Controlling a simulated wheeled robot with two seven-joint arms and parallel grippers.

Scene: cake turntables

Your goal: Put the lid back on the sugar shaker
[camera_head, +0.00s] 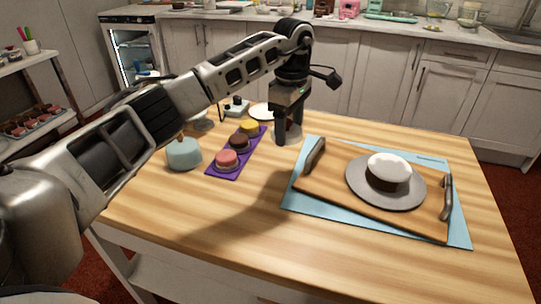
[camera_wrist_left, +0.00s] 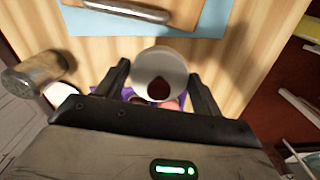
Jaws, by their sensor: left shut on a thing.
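My left gripper (camera_head: 289,140) is over the far middle of the table, pointing down, its fingers shut on a pale round thing. In the left wrist view this thing (camera_wrist_left: 147,61), with a dark red centre, sits between the fingertips (camera_wrist_left: 160,75); it looks like the lid, but I cannot be sure. A metallic cylinder (camera_wrist_left: 38,72), probably the sugar shaker, stands at the left of the wrist view, apart from the gripper. In the head view my gripper largely hides this area. My right gripper is not in view.
A purple mat (camera_head: 222,174) bears small round cakes left of my gripper. A light blue round thing (camera_head: 183,154) stands further left. At right, a wooden board (camera_head: 330,185) with handles lies on a blue mat (camera_head: 300,205), bearing a plated cake (camera_head: 388,176). The table's front is clear.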

